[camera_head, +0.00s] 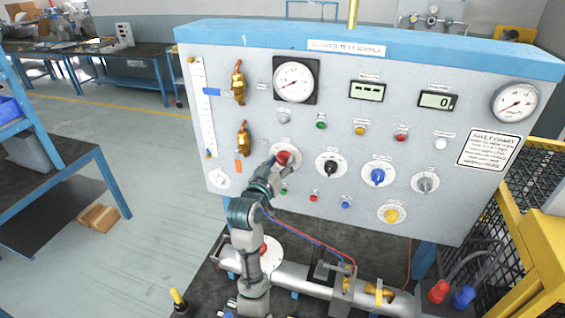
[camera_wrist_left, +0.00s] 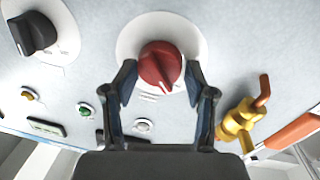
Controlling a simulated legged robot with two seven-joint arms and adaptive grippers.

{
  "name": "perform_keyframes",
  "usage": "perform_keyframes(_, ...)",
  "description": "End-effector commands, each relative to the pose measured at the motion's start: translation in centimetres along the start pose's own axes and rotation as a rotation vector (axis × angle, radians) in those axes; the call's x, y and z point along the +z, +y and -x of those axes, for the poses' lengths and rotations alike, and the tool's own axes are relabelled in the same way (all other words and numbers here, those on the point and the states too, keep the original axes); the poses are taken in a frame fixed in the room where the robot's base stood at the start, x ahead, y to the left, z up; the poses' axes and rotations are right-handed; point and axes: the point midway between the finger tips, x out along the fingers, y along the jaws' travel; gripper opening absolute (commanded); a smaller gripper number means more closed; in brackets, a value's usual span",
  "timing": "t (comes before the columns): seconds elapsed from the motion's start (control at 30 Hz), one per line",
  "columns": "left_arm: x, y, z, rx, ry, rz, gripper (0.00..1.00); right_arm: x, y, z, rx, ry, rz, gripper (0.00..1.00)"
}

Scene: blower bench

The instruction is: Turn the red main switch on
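The red main switch (camera_head: 284,157) is a round red knob on a white disc, on the left half of the grey panel. In the left wrist view the red knob (camera_wrist_left: 160,68) fills the middle, its ridge tilted slightly from upright. My left gripper (camera_head: 279,166) reaches up to it from below. In the left wrist view its fingers (camera_wrist_left: 160,80) stand one on each side of the knob, with a small gap on both sides. The gripper is open and holds nothing. My right gripper is not in view.
Black (camera_head: 331,167), blue (camera_head: 378,175) and grey (camera_head: 426,183) knobs sit to the right, with a yellow knob (camera_head: 391,215) lower. A brass valve (camera_head: 243,139) is close on the left. One display (camera_head: 367,91) shows dashes, the other (camera_head: 437,101) shows 0.

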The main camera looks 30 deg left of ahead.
Motion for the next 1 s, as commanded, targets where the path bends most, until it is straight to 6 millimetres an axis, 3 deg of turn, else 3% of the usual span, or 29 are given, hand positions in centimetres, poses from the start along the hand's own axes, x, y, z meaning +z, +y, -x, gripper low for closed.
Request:
perform_keyframes(0.03,0.1,-0.1,-0.1,-0.006,-0.002,-0.001,0.31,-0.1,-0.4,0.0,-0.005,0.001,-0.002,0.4)
perform_keyframes(0.1,0.1,0.0,-0.1,-0.007,-0.002,-0.002,0.14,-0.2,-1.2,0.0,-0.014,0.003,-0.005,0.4)
perform_keyframes(0.13,0.1,0.1,-0.1,-0.009,-0.003,-0.003,0.12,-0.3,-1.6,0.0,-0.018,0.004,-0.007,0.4)
perform_keyframes(0.27,0.2,0.1,-0.2,-0.01,-0.004,-0.004,0.12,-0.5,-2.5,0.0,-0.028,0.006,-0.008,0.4)
perform_keyframes(0.67,0.2,0.2,-0.2,-0.007,-0.011,-0.032,0.12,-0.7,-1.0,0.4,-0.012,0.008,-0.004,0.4)
perform_keyframes(1.0,0.1,0.3,-0.2,-0.012,-0.034,-0.234,0.12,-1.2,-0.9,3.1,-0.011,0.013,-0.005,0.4)
